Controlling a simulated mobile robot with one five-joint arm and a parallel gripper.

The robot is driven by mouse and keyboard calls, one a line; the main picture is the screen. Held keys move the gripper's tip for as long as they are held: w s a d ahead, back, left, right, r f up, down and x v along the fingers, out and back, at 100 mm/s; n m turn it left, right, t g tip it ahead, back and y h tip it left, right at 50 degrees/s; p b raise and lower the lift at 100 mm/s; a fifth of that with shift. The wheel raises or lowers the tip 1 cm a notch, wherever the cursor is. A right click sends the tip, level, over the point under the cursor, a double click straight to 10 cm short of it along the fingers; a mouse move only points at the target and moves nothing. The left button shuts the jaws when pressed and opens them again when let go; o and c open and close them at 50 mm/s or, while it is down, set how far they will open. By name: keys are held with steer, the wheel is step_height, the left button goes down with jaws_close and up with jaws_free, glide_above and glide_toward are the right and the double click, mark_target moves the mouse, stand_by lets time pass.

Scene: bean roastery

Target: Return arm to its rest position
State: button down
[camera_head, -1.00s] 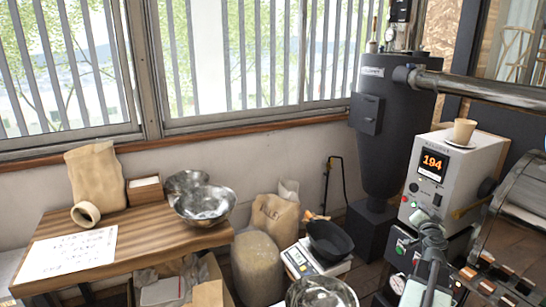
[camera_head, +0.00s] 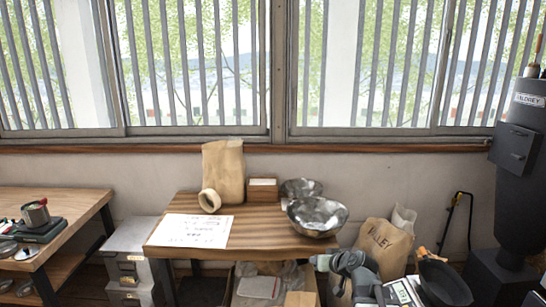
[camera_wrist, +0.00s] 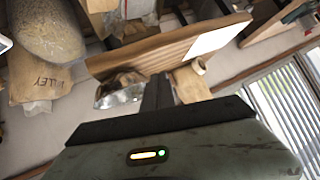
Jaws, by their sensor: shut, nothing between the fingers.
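My gripper (camera_wrist: 158,92) shows in the wrist view with its two dark fingers closed together and nothing between them. Behind the fingers, that view shows the wooden table (camera_wrist: 150,50), tilted in the picture. In the head view, part of my arm (camera_head: 350,267) rises at the lower right, in front of the floor beside the table (camera_head: 262,222). The lower part of the arm is cut off by the frame edge. I see no contact between the arm and anything in the head view.
The table carries a paper bag (camera_head: 224,172), tape roll (camera_head: 209,200), white sheet (camera_head: 195,230), small box (camera_head: 262,188) and metal bowls (camera_head: 317,214). A sack (camera_head: 384,245) and black pan (camera_head: 443,283) stand right of it. Another table (camera_head: 55,205) is left; a dark cyclone (camera_head: 520,165) is right.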

steer(key=s+a+f+n+g+h, duration=0.2)
steer(key=s+a+f+g, duration=0.4)
steer(key=s+f, duration=0.3)
steer(key=s+d+f+m+g+h, duration=0.1)
steer(key=s+d+m+g+h, duration=0.1)
steer(key=s+d, duration=0.4)
steer(key=s+m+g, duration=0.1)
steer(key=s+g, duration=0.1)
steer(key=s, duration=0.2)
steer(key=shift+s+d+f+m+h, duration=0.2)
steer(key=shift+s+d+m+h, duration=0.1)
steer(key=shift+d+h, duration=0.1)
steer(key=shift+w, duration=0.1)
